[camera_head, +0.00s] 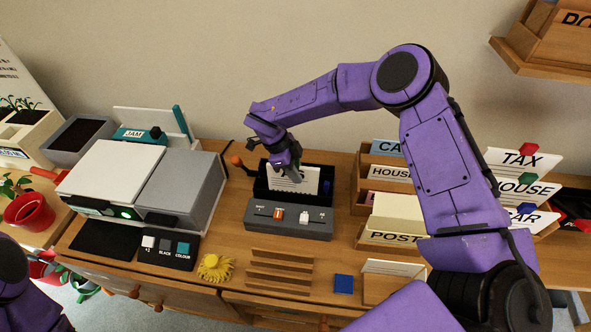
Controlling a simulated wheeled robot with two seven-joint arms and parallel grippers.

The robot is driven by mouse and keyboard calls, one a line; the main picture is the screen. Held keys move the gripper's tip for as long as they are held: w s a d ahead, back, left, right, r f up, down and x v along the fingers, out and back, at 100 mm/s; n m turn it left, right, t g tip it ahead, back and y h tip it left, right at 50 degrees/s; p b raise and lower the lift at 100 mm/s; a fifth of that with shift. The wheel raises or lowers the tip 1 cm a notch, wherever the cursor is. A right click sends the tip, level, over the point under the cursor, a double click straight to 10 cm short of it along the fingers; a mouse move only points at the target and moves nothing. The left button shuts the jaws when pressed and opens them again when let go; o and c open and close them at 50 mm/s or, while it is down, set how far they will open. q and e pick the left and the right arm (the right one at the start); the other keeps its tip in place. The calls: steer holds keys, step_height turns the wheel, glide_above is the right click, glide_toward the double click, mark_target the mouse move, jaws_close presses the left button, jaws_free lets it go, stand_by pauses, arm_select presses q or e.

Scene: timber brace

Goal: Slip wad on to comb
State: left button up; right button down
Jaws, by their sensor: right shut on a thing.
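The wad (308,181) is a white stack of paper standing upright in the dark upper part of the grey binding machine (262,224). My right gripper (293,176) comes down from above and is shut on the wad near its upper left part. The fingertips partly cover the sheet. I cannot make out the comb clearly; the wad's lower edge is by the machine's dark bed, and whether they touch or mesh is too small to tell. My left gripper is not in view; only a purple part of my left arm shows at the lower left corner.
A printer-like machine (182,188) stands to the left, with a button pad (165,250) before it. A yellow flower-like thing (215,267), wooden slats (280,272) and a blue square (343,284) lie in front. Labelled wooden trays (391,240) stand right, behind my arm.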

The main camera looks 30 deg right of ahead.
mark_target(297, 161)
steer(key=shift+f+b, duration=0.7)
steer(key=shift+f, duration=0.6)
steer(key=shift+c, duration=2.2)
jaws_free()
steer(key=shift+r, duration=0.1)
step_height(297, 161, up, 8)
steer(key=p, duration=0.7)
steer(key=shift+r, duration=0.1)
